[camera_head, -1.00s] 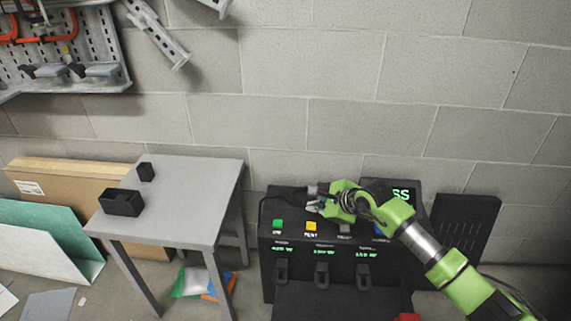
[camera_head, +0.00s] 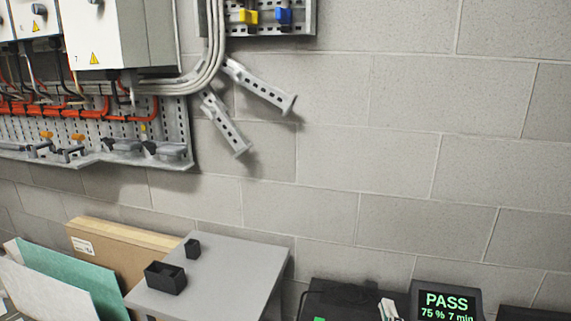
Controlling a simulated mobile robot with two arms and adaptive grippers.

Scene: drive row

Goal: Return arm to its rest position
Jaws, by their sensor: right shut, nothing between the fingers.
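Only the tip of my right gripper (camera_head: 388,309) shows, at the bottom edge of the head view. Its fingers are shut and empty, and the rest of the arm is out of the picture. It is in front of the black test station (camera_head: 345,297), left of the station's screen (camera_head: 447,303). The screen reads "PASS 75 % 7 min" in green. A green button is partly cut off at the bottom edge. Whether the fingers touch the station I cannot tell. My left gripper is not in view.
A grey table (camera_head: 235,268) stands left of the station, with a black open box (camera_head: 165,277) and a smaller black block (camera_head: 192,248) on it. Cardboard and boards lean at the far left. Cabinets (camera_head: 103,33) and a cable rack hang on the wall above.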

